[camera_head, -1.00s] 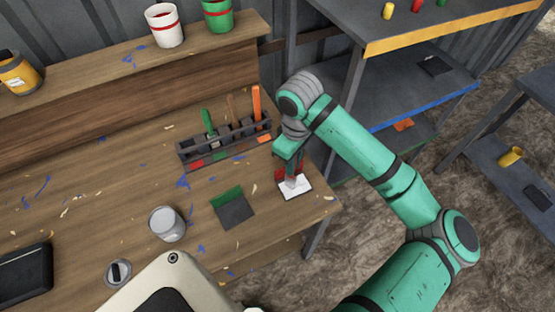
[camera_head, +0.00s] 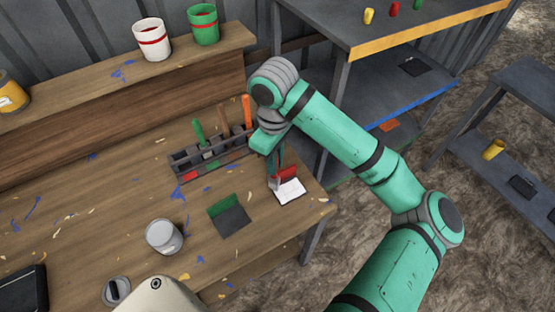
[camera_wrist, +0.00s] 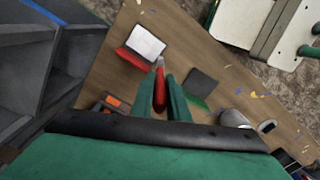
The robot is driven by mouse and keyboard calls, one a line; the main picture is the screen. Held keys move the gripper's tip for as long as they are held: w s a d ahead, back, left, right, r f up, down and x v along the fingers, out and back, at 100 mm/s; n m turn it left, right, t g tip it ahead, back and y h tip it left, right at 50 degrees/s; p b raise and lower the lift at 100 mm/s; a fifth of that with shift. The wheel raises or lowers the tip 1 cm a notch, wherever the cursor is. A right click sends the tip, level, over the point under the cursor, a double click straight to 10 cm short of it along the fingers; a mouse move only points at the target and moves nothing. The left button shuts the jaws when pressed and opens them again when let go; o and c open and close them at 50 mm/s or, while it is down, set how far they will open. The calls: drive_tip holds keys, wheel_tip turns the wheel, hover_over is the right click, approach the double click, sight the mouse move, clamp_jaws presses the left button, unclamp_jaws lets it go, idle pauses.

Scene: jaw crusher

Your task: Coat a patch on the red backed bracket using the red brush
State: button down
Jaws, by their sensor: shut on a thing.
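The red-backed bracket (camera_head: 289,192) lies near the right end of the workbench. Its white plate faces up and its red back stands along the far edge. It also shows in the wrist view (camera_wrist: 146,42). My gripper (camera_head: 276,153) is above the bench by the bracket's left side. In the wrist view my gripper (camera_wrist: 161,78) is shut on the red handle of the red brush (camera_wrist: 159,94). The brush points down, its tip close to the bracket's corner; I cannot tell if it touches. No coloured patch is clear on the white plate.
A tool rack (camera_head: 215,155) with green, brown and orange handles stands behind. A dark green-backed bracket (camera_head: 231,220) lies left of the red-backed one, and a grey can (camera_head: 164,237) stands farther left. White (camera_head: 152,40) and green (camera_head: 203,24) buckets stand on the shelf.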

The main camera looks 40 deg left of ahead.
drive_tip(key=shift+r, duration=1.25)
